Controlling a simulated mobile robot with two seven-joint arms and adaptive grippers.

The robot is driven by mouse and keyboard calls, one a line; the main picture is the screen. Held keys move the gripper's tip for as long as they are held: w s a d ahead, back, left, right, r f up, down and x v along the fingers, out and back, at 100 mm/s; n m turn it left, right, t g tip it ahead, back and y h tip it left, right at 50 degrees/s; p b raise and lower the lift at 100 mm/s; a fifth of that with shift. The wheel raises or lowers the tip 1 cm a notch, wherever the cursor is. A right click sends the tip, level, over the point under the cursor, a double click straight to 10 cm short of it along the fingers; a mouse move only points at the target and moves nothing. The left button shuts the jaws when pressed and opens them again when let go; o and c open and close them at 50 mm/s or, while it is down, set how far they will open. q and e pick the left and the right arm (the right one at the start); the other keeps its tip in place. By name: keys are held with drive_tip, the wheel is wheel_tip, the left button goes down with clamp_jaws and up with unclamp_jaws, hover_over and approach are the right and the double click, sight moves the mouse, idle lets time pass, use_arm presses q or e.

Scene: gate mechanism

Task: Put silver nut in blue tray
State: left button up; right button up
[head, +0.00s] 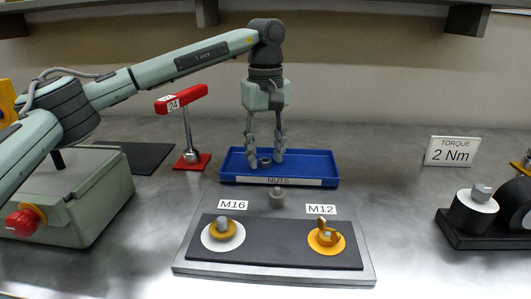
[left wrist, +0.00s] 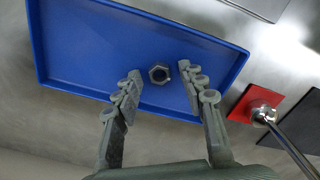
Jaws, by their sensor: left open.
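The blue tray (head: 318,168), labelled NUTS, sits at the middle of the table and also fills much of the left wrist view (left wrist: 90,45). A small silver nut (head: 265,162) is inside the tray. In the left wrist view the nut (left wrist: 159,74) shows its hexagonal outline and dark hole, apparently flat on the tray floor. My left gripper (head: 264,159) points down into the tray. Its fingers are open, one on each side of the nut, with gaps visible in the left wrist view (left wrist: 159,70). My right gripper is not in view.
A plate (head: 190,258) with M16 and M12 stations and a grey stud (head: 277,198) stands in front of the tray. A red-handled tool (head: 187,130) stands left. A torque sign (head: 452,151) and black holder (head: 470,213) are right. Table between tray and sign is clear.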

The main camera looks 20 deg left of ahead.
sight(265, 166)
use_arm(q)
wheel_tip(265, 166, up, 12)
idle(0.4)
